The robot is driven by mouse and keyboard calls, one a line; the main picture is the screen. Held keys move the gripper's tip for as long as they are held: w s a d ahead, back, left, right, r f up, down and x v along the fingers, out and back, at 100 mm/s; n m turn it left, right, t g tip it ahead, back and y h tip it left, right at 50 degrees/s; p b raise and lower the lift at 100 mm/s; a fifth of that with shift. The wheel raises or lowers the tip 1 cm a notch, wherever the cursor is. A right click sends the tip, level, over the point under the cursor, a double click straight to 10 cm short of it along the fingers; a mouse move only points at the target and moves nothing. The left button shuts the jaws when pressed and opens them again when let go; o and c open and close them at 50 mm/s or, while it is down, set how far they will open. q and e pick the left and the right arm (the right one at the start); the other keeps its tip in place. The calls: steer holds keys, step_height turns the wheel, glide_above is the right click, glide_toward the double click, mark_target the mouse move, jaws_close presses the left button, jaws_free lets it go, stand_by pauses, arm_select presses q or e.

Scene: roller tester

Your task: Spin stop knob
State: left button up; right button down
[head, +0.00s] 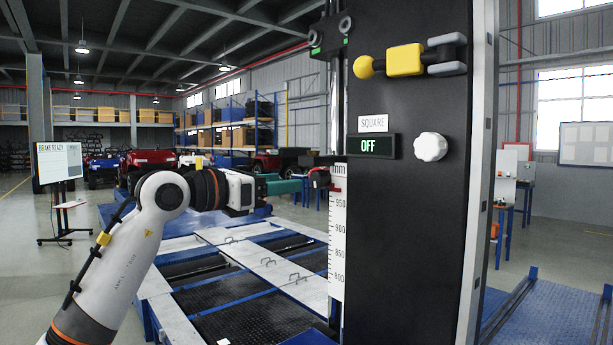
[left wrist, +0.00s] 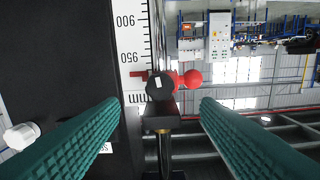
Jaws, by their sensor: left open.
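A tall black column (head: 408,260) stands at right in the head view. A dark knob with red parts (head: 319,178) sits at its left edge, by a white millimetre scale (head: 338,245). In the left wrist view the dark round knob (left wrist: 160,86) has a red ball (left wrist: 193,79) beside it and a red pointer at the scale just past 950. My left gripper (head: 300,187) has teal fingers pointing at this knob. In the left wrist view its fingers (left wrist: 160,103) are open, one each side of the knob, apart from it. My right gripper is out of view.
The column also carries a white lobed knob (head: 431,147), a display reading OFF (head: 371,146), a SQUARE label (head: 373,123) and a yellow block (head: 405,60) with a grey fork. A low blue-framed roller bed (head: 250,262) lies behind. A screen (head: 59,162) reads BRAKE READY.

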mark_target(314, 179)
arm_select(q)
steer(key=p+x, duration=0.2)
steer(key=x, duration=0.4)
steer(key=shift+w+d, duration=0.1)
steer(key=shift+d, duration=0.05)
steer(key=shift+w+d+p, duration=0.35)
steer(key=shift+w, duration=0.05)
steer(key=shift+f, duration=0.1)
steer(key=c, duration=1)
steer(key=shift+f+n+b, duration=0.1)
steer(key=shift+n+b, duration=0.4)
steer(key=shift+n, duration=0.5)
steer(key=shift+n+b, duration=0.3)
steer(key=shift+n, duration=0.9)
